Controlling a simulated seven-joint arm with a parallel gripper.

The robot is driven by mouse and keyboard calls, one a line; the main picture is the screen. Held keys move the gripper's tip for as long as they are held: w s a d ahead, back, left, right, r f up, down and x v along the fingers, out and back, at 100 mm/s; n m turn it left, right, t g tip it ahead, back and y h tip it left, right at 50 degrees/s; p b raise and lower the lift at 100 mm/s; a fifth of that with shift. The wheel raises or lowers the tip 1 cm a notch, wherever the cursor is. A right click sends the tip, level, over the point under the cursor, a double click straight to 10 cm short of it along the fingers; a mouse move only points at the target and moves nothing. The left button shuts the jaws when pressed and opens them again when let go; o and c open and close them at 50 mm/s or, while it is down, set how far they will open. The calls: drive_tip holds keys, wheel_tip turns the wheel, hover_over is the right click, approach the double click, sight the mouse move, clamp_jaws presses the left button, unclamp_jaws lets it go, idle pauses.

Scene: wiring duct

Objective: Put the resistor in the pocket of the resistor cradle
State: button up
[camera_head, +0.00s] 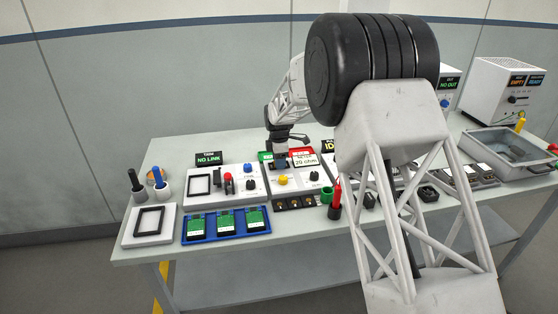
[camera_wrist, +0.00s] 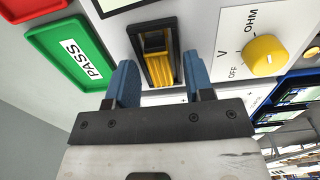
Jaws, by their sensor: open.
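In the wrist view, the resistor cradle is a dark rectangular frame (camera_wrist: 136,43) set in a pale panel. A gold-brown block with yellow ribs (camera_wrist: 158,68) sits inside the frame; I cannot tell whether it is the resistor or part of the cradle. My gripper (camera_wrist: 158,80) is open, its blue fingers to either side of the frame's near end. The fingers look apart from the block. In the head view my gripper (camera_head: 279,153) is over the meter unit, and hides the cradle there.
A green PASS tray (camera_wrist: 75,55) and a red tray (camera_wrist: 25,8) lie left of the cradle. A yellow knob (camera_wrist: 266,55) is at right. In the head view, a black holder (camera_head: 296,203) with gold-coloured parts stands in front; a blue tray (camera_head: 225,225) holds green boards.

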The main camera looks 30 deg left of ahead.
drive_tip(key=shift+r, duration=0.1)
wheel_tip(320, 180, up, 12)
idle(0.8)
idle(0.6)
